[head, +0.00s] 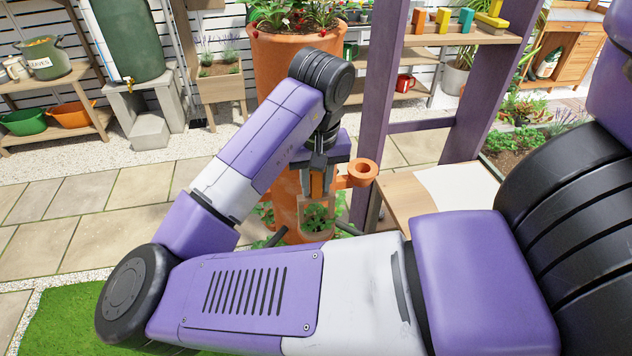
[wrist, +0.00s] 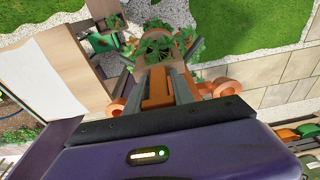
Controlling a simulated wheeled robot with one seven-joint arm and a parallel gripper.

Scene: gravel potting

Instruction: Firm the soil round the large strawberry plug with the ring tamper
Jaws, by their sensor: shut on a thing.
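My gripper (head: 317,187) is shut on the ring tamper, pointing down in front of a terracotta strawberry pot (head: 287,212). In the wrist view my gripper (wrist: 168,87) has the tamper's orange-brown handle (wrist: 157,91) between its fingers. In the head view a pale tan part below the fingers, likely the tamper's lower end, stands around or just before a green leafy plug (head: 318,218). Leaves also show beyond the fingers in the wrist view (wrist: 160,46). Which plug is the large one, and whether the ring touches soil, I cannot tell.
An empty round terracotta pocket (head: 362,172) juts out right of my gripper. A purple upright frame (head: 482,95) and a wooden table with a pale sheet (head: 455,188) stand to the right. Paving (head: 75,215) lies open to the left.

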